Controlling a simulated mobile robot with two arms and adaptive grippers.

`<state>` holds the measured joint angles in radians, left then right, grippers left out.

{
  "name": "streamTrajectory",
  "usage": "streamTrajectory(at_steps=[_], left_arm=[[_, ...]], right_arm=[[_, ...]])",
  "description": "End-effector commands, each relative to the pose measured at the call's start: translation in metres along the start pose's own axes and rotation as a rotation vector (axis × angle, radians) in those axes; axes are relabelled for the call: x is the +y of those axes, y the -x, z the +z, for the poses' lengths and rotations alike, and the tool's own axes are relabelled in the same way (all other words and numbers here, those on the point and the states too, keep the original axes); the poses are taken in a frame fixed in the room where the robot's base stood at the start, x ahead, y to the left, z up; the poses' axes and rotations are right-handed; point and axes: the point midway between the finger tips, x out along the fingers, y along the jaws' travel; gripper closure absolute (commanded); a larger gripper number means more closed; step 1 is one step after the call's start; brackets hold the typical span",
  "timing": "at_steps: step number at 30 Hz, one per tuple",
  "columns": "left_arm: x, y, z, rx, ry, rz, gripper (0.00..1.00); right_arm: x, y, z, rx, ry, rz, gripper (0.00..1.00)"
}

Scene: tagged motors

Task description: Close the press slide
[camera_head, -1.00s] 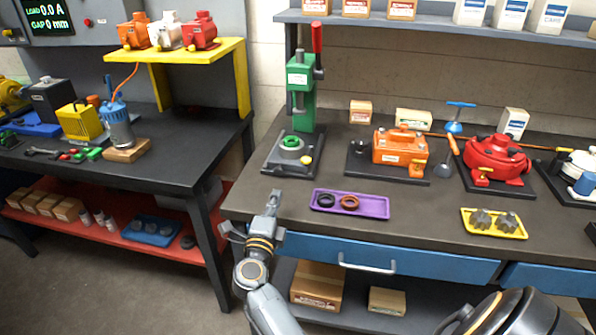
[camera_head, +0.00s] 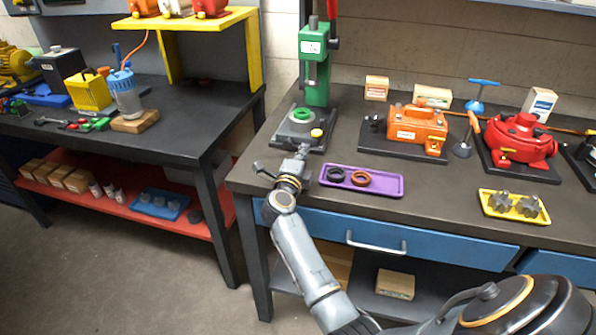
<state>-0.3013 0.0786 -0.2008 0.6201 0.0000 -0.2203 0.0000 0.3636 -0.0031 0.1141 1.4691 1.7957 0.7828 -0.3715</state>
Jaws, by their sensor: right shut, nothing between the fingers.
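The green press (camera_head: 314,62) stands at the back left of the right-hand bench, with a red lever at its top. The slide sits forward of the press column. My right gripper (camera_head: 302,153) is shut and empty, its tip at the front of the slide. I cannot tell whether it touches. My left gripper is not in view.
A purple tray (camera_head: 391,186) with two rings lies just right of my gripper. An orange motor housing (camera_head: 416,128) and a red one (camera_head: 520,142) stand farther right. A yellow tray (camera_head: 518,215) holds grey parts. A blue drawer (camera_head: 440,247) is below the bench top.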

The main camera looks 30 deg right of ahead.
Motion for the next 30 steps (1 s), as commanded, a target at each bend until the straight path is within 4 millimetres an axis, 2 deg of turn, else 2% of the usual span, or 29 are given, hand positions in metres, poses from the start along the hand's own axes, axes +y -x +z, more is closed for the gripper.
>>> streamTrajectory(at_steps=[1,6,11,22,30], left_arm=[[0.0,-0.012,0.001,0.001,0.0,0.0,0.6],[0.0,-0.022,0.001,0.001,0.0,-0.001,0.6],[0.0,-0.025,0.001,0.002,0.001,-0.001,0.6],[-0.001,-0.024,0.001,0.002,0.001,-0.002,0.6],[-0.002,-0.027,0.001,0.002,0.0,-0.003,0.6]], right_arm=[[0.004,-0.01,0.0,0.001,-0.001,-0.003,1.0],[0.003,-0.029,0.0,0.0,0.0,-0.001,1.0],[0.001,-0.036,0.0,0.0,0.001,-0.001,1.0],[0.0,-0.038,0.0,0.0,0.001,0.0,1.0],[-0.001,-0.073,0.001,0.0,0.001,-0.003,1.0]])
